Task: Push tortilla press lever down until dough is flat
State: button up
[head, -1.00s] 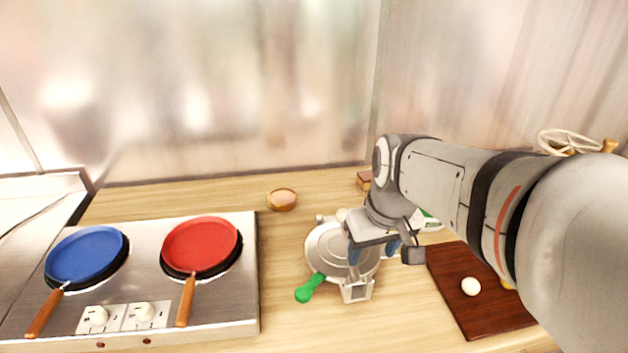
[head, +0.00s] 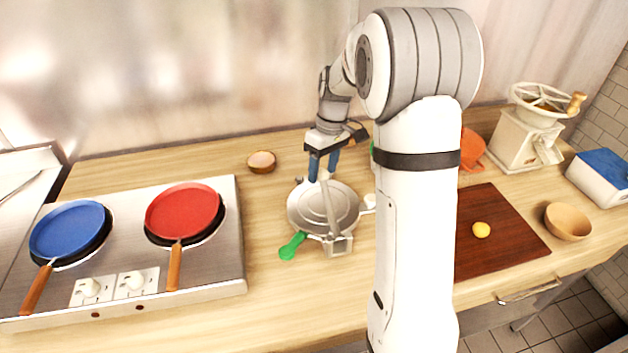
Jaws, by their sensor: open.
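The tortilla press (head: 307,211) is a round, pale metal plate on the counter, left of my arm. A grey bar, seemingly its lever (head: 330,212), runs from the bracket at its front up across the plate; I cannot tell how steeply it stands. A green handle (head: 292,246) sticks out at the front left. My gripper (head: 322,167) is open above the far edge of the press, its blue fingers pointing down near the bar's far end. Whether they touch it I cannot tell. No dough shows in the press; its inside is hidden.
A steel hob (head: 218,275) with a blue pan (head: 67,232) and a red pan (head: 183,212) stands left. A small bowl (head: 262,161) is behind. Right are a dark board (head: 505,250) with a yellow ball (head: 481,229), a wooden bowl (head: 568,221) and a grinder (head: 525,137).

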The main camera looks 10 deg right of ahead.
aim_at(321, 182)
jog(key=shift+s+a+f, duration=0.15)
jog(key=shift+a+f, duration=0.05)
jog(key=shift+f, duration=0.9)
jog(key=shift+s+a+f, duration=0.1)
jog(key=shift+a+f, duration=0.05)
jog(key=shift+f, duration=0.95)
jog(key=shift+c, duration=0.3)
grip_shut()
